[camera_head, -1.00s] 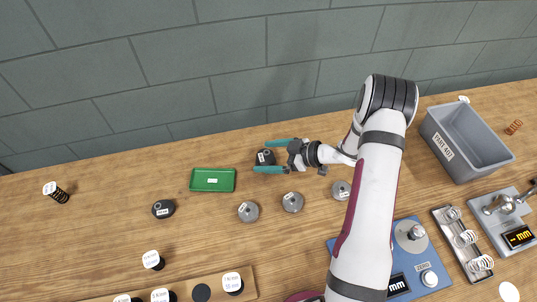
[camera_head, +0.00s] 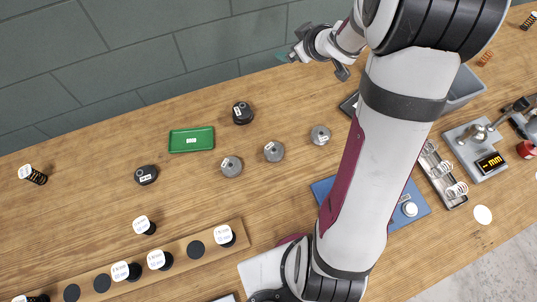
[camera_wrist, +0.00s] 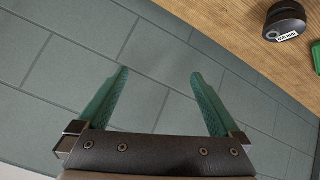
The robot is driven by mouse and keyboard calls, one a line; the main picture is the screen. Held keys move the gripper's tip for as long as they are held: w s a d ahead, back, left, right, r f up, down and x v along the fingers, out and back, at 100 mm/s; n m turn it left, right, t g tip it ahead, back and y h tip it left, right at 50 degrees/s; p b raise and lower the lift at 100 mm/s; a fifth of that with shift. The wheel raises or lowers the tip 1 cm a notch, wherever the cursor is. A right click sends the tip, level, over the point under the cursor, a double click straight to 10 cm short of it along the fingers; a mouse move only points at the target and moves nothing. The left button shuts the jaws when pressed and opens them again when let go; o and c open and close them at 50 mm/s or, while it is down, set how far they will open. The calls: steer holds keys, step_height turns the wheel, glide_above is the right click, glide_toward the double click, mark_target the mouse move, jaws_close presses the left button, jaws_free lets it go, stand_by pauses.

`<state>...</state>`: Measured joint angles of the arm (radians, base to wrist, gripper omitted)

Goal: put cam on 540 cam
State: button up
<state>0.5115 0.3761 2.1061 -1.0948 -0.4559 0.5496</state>
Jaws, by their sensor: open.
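A dark, rounded black cam (camera_head: 242,113) with a white label stands on the wooden bench, right of the green tray. In the wrist view the dark cam (camera_wrist: 285,20) at the top right looks thick and layered; whether it is one piece or two stacked, I cannot tell. Its label is too small to read surely. A second, flatter black cam (camera_head: 146,175) with a label lies left of and in front of the tray. My gripper (camera_head: 284,57) is open and empty, up by the grey wall, apart from both cams. Its teal fingers (camera_wrist: 160,76) show with only wall between them.
The green tray (camera_head: 192,149) is empty but for a label. Several grey discs, one of them (camera_head: 231,166), lie right of it. A wooden rack (camera_head: 108,277) with labelled black parts is in front. A grey bin (camera_head: 462,88) is partly behind my arm.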

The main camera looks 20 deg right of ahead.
steer(key=s+r+m+g+h, duration=0.2)
steer(key=s+r+m+h, duration=0.15)
steer(key=s, duration=0.25)
steer(key=s+a+m+g+y, duration=0.2)
steer(key=s+a+m+g, duration=0.1)
steer(key=s+a, duration=0.7)
steer(key=s+a+m+g+y, duration=0.3)
steer(key=s+a, duration=0.7)
steer(key=s, duration=0.7)
steer(key=shift+s+r+m+g, duration=0.2)
steer(key=shift+m+g, duration=0.15)
steer(key=shift+g, duration=0.75)
steer(key=shift+a+y, duration=0.1)
steer(key=shift+y, duration=0.15)
